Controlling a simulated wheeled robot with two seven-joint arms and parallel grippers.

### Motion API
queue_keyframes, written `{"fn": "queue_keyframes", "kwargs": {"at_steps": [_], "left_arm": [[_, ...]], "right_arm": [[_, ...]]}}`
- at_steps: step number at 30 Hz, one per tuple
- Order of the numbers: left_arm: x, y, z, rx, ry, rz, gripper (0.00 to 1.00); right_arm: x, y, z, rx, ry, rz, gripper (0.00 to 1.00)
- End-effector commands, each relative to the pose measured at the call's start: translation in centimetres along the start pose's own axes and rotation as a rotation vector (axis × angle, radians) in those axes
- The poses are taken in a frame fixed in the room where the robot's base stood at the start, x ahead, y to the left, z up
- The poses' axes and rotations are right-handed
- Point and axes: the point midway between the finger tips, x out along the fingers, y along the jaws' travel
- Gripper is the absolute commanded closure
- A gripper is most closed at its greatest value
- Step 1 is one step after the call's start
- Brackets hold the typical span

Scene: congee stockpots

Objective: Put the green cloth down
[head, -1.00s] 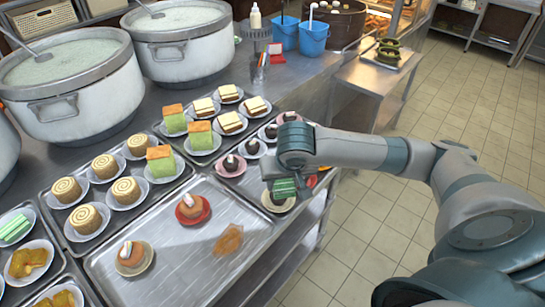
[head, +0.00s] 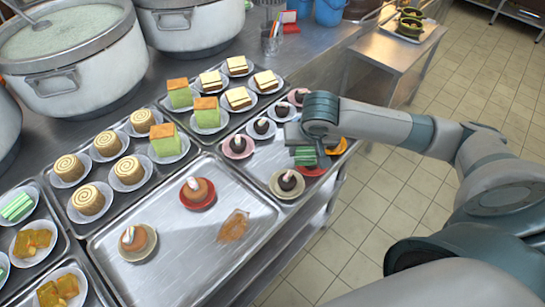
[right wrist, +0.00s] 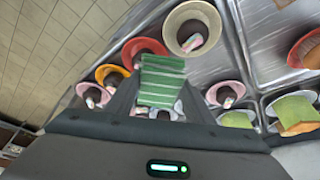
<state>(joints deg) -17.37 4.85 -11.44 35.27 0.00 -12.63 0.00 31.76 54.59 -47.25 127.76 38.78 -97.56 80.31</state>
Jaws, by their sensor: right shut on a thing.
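The green cloth (head: 305,158) is a small piece with pale stripes. My right gripper (head: 306,152) is shut on it, over the back right tray (head: 245,173) of small desserts. The right wrist view shows the cloth (right wrist: 162,80) between the fingers, with dessert plates beyond it. A red plate (head: 314,171) lies just below the cloth in the head view. I cannot tell whether the cloth touches anything beneath. My left gripper is not in view.
A dark dessert on a cream plate (head: 287,184) stands just in front of the gripper. An orange plate (head: 337,147) is to its right. The front tray (head: 180,245) has bare metal around two desserts and an amber piece (head: 233,226). Large pots (head: 75,60) stand behind.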

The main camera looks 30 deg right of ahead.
Motion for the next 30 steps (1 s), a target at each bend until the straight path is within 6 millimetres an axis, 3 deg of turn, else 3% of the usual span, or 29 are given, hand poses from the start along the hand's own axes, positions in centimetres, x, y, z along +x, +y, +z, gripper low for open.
{"fn": "queue_keyframes", "kwargs": {"at_steps": [6,16,21,30], "left_arm": [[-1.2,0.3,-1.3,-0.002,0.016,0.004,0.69],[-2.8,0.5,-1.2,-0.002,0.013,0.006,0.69],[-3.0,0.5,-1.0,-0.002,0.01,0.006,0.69],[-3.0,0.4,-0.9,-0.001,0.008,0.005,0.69]], "right_arm": [[2.3,-3.1,-1.1,0.001,0.0,-0.001,0.7],[6.8,-7.9,-2.7,-0.001,0.001,0.0,0.7],[7.8,-8.8,-3.0,-0.001,0.001,0.0,0.7],[7.9,-8.9,-3.0,-0.001,0.001,0.0,0.7]]}}
